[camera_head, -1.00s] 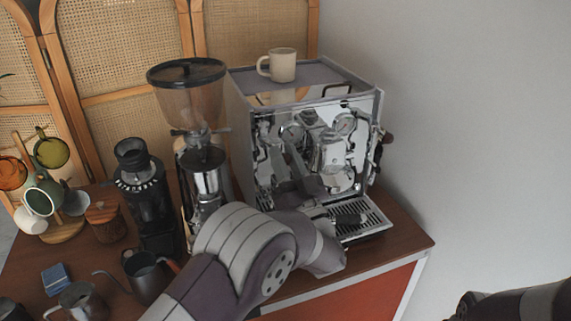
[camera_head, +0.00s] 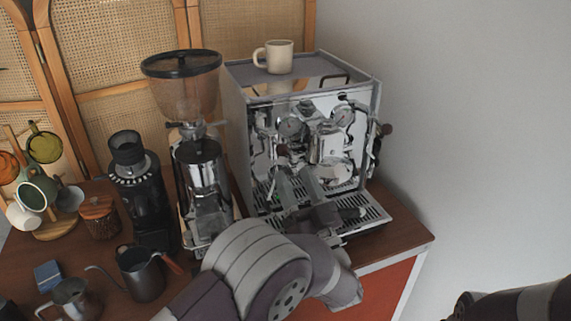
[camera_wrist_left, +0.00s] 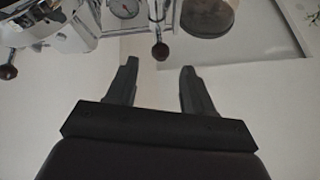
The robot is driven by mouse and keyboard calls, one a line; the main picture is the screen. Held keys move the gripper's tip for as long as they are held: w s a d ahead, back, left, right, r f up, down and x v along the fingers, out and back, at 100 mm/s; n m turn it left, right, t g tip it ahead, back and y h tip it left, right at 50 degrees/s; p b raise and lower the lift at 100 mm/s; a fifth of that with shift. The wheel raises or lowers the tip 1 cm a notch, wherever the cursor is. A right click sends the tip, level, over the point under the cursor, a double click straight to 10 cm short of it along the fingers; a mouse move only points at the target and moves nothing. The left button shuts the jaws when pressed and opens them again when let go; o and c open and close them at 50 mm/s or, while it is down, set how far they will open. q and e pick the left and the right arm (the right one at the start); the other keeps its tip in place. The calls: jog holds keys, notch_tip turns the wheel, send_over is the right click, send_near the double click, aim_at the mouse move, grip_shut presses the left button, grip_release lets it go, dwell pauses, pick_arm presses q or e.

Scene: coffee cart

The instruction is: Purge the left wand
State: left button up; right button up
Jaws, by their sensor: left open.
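The chrome espresso machine (camera_head: 312,130) stands on the cart. My left gripper (camera_head: 292,178) is in front of its left side, with the fingers apart and nothing between them in the head view. A dark round knob (camera_head: 282,150) shows just beyond the fingertips. In the left wrist view my left gripper (camera_wrist_left: 158,75) is open, and a dark knob on a chrome stem (camera_wrist_left: 160,50) lies ahead between the fingertips, apart from both. I cannot make out the left wand clearly; chrome parts and my gripper crowd that area. The right gripper's fingers do not show.
A grinder (camera_head: 200,160) stands close left of the machine. A cream mug (camera_head: 279,57) sits on the machine's top. The drip tray (camera_head: 368,218) is below my left gripper. A kettle (camera_head: 143,275) and a steel pitcher (camera_head: 72,299) stand at the front left.

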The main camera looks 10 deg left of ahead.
pick_arm(q)
jog(key=b+v, duration=0.1)
jog(key=v, duration=0.4)
jog(key=shift+f, duration=0.1)
